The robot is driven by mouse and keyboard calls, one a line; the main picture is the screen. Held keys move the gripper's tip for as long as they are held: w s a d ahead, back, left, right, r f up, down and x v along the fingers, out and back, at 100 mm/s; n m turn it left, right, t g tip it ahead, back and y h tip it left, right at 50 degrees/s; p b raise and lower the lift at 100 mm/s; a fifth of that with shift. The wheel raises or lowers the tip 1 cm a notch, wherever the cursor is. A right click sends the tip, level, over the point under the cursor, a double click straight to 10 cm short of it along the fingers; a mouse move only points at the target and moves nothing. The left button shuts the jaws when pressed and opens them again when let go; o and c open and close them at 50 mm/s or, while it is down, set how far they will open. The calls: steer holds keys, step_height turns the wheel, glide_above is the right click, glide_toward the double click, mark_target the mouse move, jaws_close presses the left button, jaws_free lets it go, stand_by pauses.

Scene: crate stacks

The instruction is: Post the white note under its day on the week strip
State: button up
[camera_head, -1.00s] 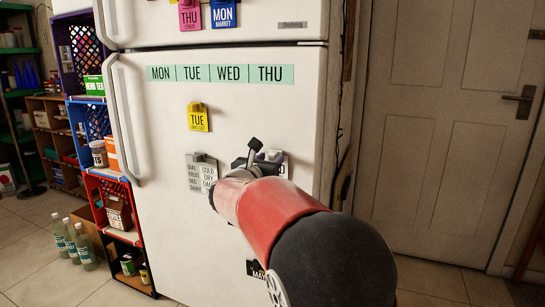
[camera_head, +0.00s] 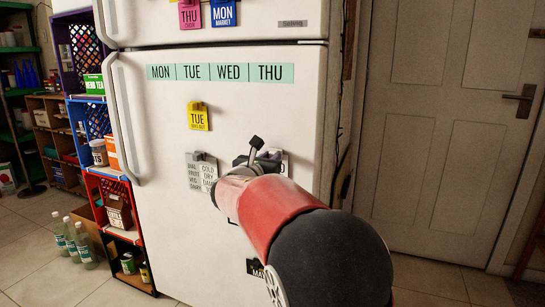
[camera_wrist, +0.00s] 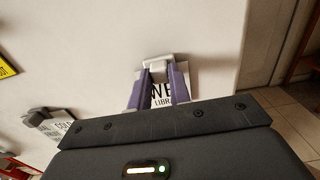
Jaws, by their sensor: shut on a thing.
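The white note (camera_wrist: 161,97) shows "WE" and "LIBR" between the purple fingers of my gripper (camera_wrist: 160,88) in the wrist view. A pale clip or magnet (camera_wrist: 158,63) sits at its top, and my gripper is shut on it. In the head view my gripper (camera_head: 262,160) is at the lower fridge door, and my arm hides most of the note (camera_head: 284,163). I cannot tell whether the note touches the door. The green week strip (camera_head: 220,73) reads MON, TUE, WED, THU and is higher on the door. WED is above and left of my gripper.
A yellow TUE note (camera_head: 198,118) hangs under the strip. Pink (camera_head: 189,15) and blue (camera_head: 223,13) notes are on the upper door. Door space under WED and THU is bare.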

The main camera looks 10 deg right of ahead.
steer(key=shift+b+v, duration=0.5)
steer(key=shift+v, duration=2)
